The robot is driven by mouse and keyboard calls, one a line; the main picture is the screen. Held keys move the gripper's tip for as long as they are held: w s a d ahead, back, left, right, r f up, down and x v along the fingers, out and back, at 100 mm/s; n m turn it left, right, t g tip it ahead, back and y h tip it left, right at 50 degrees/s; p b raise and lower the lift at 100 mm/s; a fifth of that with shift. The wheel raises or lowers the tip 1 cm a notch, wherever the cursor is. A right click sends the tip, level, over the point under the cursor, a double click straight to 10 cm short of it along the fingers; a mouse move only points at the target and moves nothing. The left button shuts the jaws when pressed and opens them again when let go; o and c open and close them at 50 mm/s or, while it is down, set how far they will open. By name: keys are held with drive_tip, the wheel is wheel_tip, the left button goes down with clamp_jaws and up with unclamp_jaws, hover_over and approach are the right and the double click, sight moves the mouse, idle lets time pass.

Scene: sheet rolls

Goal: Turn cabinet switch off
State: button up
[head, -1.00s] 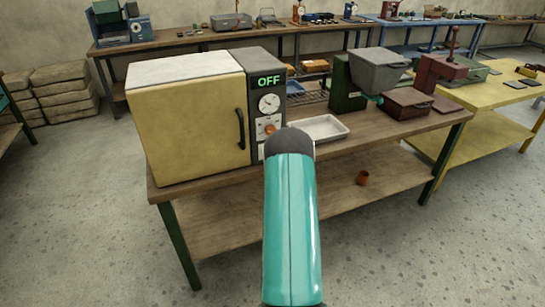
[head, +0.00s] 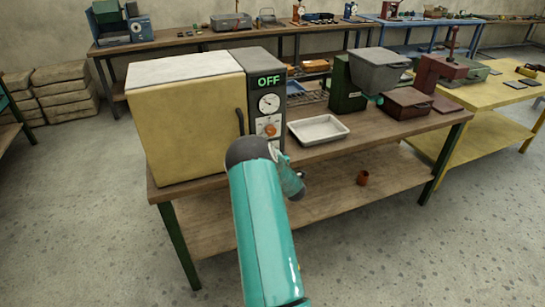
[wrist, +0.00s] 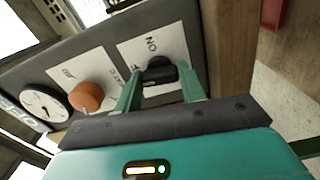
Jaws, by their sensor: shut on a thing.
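The yellow cabinet (head: 185,125) stands on the wooden bench with its door closed. Its grey control panel (head: 264,82) has a green display (head: 269,81) reading OFF, a white dial and an orange knob (head: 270,130). In the wrist view the black switch (wrist: 158,75) sits on a white plate with ON printed beside it, next to the orange knob (wrist: 86,96). My gripper (wrist: 159,82) has a green finger on each side of the black switch and is shut on it. In the head view my arm hides the switch and the fingers.
A white tray (head: 318,130) lies on the bench just right of the panel. A green machine with a grey hopper (head: 378,72) stands further right. A small brown pot (head: 363,178) is on the lower shelf. The floor in front is clear.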

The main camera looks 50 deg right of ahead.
drive_tip(key=shift+n, duration=0.6)
drive_tip(key=o, duration=1)
drive_tip(key=shift+s, duration=0.1)
drive_tip(key=v, duration=1.3)
drive_tip(key=shift+s+a, duration=0.2)
drive_tip(key=shift+s, duration=0.05)
